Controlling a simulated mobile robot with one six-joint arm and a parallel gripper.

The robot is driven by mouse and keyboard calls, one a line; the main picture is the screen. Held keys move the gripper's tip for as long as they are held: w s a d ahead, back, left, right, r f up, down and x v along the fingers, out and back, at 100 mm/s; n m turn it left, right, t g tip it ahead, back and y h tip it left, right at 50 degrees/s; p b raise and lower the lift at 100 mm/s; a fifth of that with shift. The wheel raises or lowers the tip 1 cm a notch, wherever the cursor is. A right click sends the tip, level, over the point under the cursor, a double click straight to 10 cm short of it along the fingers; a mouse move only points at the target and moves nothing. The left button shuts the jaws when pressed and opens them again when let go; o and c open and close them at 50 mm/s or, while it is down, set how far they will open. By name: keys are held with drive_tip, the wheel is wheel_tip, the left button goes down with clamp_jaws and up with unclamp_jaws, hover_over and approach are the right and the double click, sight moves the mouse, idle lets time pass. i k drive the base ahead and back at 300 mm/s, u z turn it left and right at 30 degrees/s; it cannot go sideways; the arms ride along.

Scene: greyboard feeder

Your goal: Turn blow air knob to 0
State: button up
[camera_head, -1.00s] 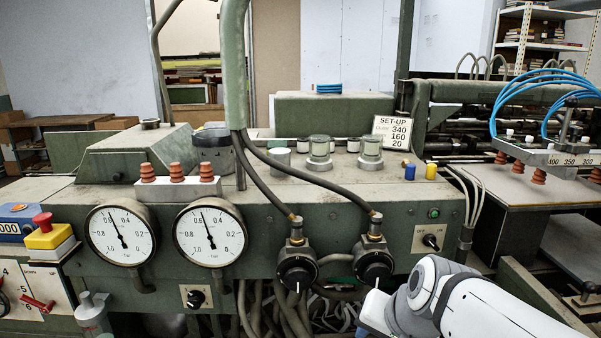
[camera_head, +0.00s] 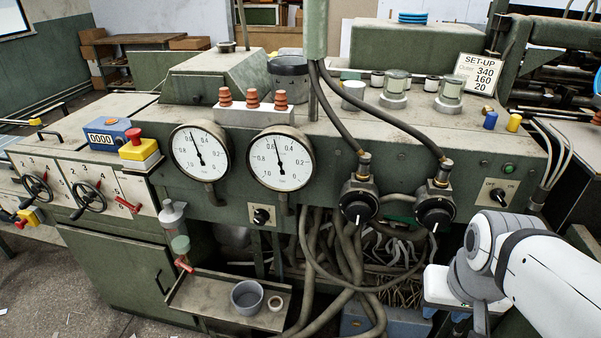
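Two round black knobs with white marks sit on the green machine front (camera_head: 330,150) under hose fittings: a left knob (camera_head: 358,208) and a right knob (camera_head: 435,214). The white mark on each points roughly down. I cannot read which one is blow air. A small black switch knob (camera_head: 498,196) marked OFF and ON is further right, and another small knob (camera_head: 262,216) is on a plate below the gauges. My gripper (camera_head: 478,318) is at the lower right, below and right of the right knob and apart from it. Its fingers are mostly cut off by the frame edge.
A left gauge (camera_head: 200,151) and a right gauge (camera_head: 281,158) face me. A set-up card (camera_head: 480,75) shows 340, 160, 20. Black hoses run down to both knobs. A tray (camera_head: 210,305) with a grey cup (camera_head: 247,296) juts out below. Loose hoses hang under the panel.

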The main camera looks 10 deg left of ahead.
sight(261, 216)
drive_tip(key=z, duration=0.85)
drive_tip(key=k, duration=1.4)
drive_tip(key=u, duration=0.9)
drive_tip(key=i, duration=1)
drive_tip(key=u, duration=0.05)
